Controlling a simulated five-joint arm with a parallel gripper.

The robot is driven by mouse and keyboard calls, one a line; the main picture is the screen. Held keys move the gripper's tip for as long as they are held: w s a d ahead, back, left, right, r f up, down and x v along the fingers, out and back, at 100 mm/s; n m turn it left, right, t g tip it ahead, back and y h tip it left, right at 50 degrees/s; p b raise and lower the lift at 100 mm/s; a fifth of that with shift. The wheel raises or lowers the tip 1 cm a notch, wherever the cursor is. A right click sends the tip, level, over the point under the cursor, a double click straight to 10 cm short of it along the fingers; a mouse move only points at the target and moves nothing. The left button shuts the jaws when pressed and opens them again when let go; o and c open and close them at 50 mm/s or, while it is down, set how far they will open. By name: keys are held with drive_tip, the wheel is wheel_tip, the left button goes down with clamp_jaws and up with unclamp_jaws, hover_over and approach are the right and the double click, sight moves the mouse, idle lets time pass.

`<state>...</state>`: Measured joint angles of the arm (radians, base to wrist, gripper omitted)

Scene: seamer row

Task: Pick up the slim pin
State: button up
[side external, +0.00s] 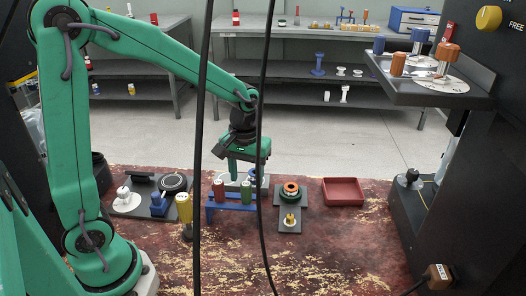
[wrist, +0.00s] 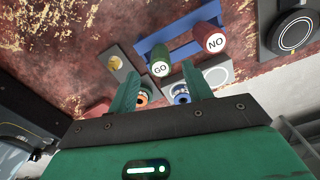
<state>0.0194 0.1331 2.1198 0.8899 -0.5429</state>
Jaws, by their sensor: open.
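A blue rack (side external: 230,206) holds a red-handled plug (side external: 219,190) and a green-handled plug (side external: 247,193). In the wrist view the green plug (wrist: 160,67) reads GO and the red plug (wrist: 214,41) reads NO. I cannot tell which is the slim pin; their lower ends are hidden. My gripper (side external: 247,175) hangs just above and behind the green plug. Its fingers point down and are open and empty. In the wrist view the green plug's cap lies just beyond and between the fingertips (wrist: 163,80). Contact is not visible.
A dark fixture with an orange ring (side external: 291,188) and a brass knob (side external: 290,219) stands right of the rack. A red tray (side external: 343,192) lies farther right. A yellow cylinder (side external: 184,207) stands left. Black cables hang in front of the view.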

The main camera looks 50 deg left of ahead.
sight(246, 183)
drive_tip(key=shift+f, duration=0.2)
drive_tip(key=shift+s+f, duration=0.1)
drive_tip(key=shift+f, duration=2.45)
drive_tip(key=c, duration=1)
